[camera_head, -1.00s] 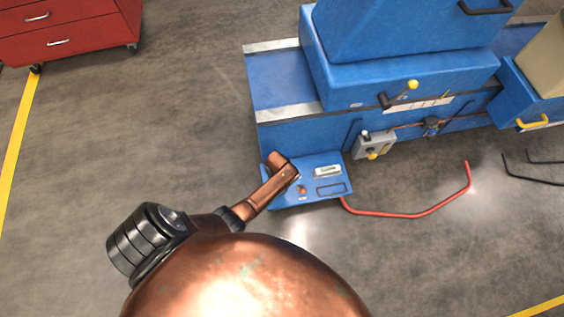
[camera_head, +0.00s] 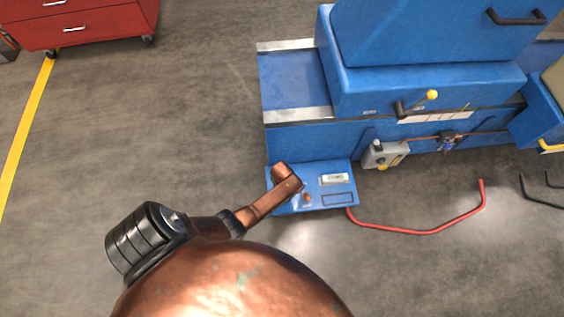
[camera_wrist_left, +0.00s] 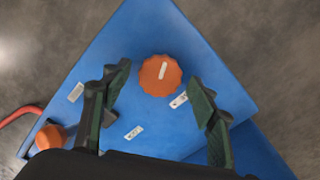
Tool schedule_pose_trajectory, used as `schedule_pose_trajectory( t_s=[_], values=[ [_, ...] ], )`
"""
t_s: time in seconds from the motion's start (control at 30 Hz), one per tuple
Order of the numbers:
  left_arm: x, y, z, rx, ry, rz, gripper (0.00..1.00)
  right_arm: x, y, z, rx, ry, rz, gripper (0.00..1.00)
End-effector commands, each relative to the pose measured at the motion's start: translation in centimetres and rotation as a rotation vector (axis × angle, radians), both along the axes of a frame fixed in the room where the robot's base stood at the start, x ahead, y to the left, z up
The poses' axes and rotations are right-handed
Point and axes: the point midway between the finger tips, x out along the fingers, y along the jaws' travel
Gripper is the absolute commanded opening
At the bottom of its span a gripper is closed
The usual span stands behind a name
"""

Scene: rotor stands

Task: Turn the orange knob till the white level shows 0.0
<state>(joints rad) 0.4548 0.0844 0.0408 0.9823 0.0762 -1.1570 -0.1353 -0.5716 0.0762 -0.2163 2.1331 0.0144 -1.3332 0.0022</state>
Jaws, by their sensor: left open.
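In the left wrist view a round orange knob (camera_wrist_left: 160,75) with ridged edge and a white pointer line sits on a blue panel. My left gripper (camera_wrist_left: 158,82) is open, one finger on each side of the knob, with gaps to it. In the head view the white level (camera_head: 334,178) lies on the blue panel (camera_head: 345,165), right of my copper left arm. Its reading is too small to make out. My arm hides part of the panel and the gripper there. A small orange piece (camera_head: 306,199) shows beside the arm. My right gripper is not in view.
A second orange knob (camera_wrist_left: 50,137) is at the panel's lower left in the wrist view. Behind the panel stands a large blue machine (camera_head: 430,85) with a yellow-tipped lever (camera_head: 432,95). A red bent rod (camera_head: 425,232) is right of the panel. Grey floor at left is clear.

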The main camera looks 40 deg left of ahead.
Motion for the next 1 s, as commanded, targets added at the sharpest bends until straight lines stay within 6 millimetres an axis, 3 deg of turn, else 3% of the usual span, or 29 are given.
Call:
schedule_pose_trajectory(
  t_s=[0.13, 0.73, 1.0],
  values=[
    [0.02, 0.02, 0.04, 0.000, 0.000, 0.000, 0.54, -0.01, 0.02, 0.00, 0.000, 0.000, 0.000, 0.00],
    [0.00, 0.03, 0.03, 0.000, 0.000, 0.000, 0.12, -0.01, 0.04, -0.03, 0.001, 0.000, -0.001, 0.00],
    [0.02, 0.10, 0.12, 0.001, -0.001, -0.028, 0.12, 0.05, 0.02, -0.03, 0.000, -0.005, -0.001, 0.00]
  ],
)
